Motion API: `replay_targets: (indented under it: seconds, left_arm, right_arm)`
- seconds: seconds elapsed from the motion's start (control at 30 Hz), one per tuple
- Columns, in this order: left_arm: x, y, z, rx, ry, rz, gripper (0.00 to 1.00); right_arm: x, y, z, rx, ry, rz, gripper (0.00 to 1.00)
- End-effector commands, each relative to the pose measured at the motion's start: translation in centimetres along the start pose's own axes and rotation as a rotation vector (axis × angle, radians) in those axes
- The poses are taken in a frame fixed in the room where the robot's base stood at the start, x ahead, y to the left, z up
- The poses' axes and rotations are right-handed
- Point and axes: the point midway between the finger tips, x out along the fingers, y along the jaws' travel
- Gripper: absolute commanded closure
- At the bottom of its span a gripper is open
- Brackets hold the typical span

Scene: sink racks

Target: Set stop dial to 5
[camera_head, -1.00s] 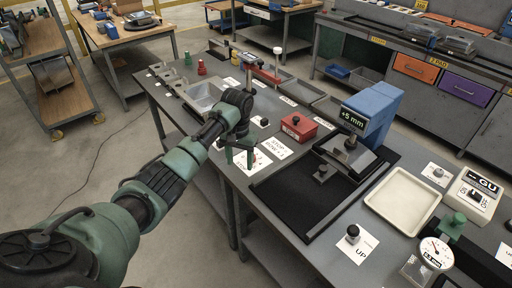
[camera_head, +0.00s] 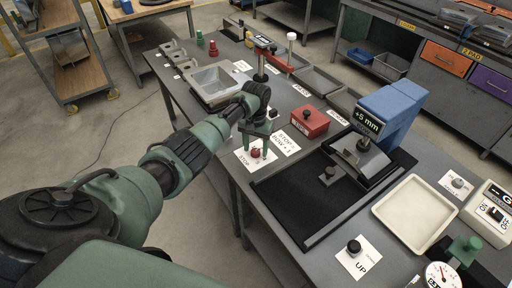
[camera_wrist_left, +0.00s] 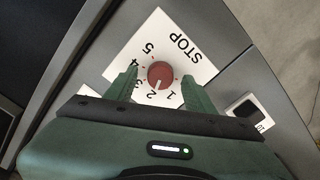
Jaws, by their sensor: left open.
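The stop dial (camera_head: 256,154) is a small red round knob on a white card marked STOP, at the table's near edge in the head view. In the left wrist view the red dial (camera_wrist_left: 160,74) has numbers 1 to 5 around it, and its white mark points near 2. My left gripper (camera_head: 256,146) is open above the card. In the wrist view the fingers of my left gripper (camera_wrist_left: 158,88) stand on either side of the dial, with a gap showing on each side. My right gripper is not in view.
A STOP ROW card (camera_head: 285,142) and a red box (camera_head: 309,122) lie to the right of the dial. A grey bin (camera_head: 215,84) stands behind. A blue press with a +5 mm display (camera_head: 370,122) and a black mat (camera_head: 290,205) are farther right.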

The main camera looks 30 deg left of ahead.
Motion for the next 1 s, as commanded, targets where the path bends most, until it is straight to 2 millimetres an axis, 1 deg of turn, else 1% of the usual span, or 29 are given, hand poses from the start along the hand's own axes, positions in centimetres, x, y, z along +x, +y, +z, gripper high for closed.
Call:
replay_targets:
  seconds: [0.1, 0.2, 0.33, 0.37, 0.4, 0.47, 0.5, 0.53, 0.8, 1.0]
  left_arm:
    - [0.5, 0.0, 0.0, 0.0, 0.001, 0.0, 0.46]
    - [0.6, 0.0, 0.0, 0.0, 0.001, 0.0, 0.46]
    - [0.6, 0.0, 0.0, 0.0, 0.001, 0.0, 0.46]
    - [0.6, 0.0, 0.0, 0.0, 0.001, 0.0, 0.54]
    - [0.6, 0.0, 0.0, 0.0, 0.001, 0.0, 0.65]
    - [0.6, 0.0, 0.0, 0.0, 0.001, 0.0, 0.82]
    - [0.6, 0.0, 0.0, 0.0, 0.001, 0.0, 0.93]
    - [0.5, 0.0, 0.0, 0.0, 0.002, 0.0, 1.0]
    - [0.5, 0.0, 0.0, 0.018, 0.002, 0.0, 1.0]
    - [0.5, 0.0, -0.1, 0.1, 0.002, 0.0, 1.0]
  right_arm:
    - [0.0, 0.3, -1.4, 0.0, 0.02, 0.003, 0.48]
    - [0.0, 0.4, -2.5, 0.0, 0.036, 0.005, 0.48]
    - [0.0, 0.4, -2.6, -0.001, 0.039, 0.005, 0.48]
    - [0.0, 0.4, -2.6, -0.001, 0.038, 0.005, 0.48]
    - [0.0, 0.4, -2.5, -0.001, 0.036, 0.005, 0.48]
    - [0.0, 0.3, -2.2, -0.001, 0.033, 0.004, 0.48]
    - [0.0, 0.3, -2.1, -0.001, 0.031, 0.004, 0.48]
    - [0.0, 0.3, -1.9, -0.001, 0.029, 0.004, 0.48]
    - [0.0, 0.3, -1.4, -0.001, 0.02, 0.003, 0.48]
    - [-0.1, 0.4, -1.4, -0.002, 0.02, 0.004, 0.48]
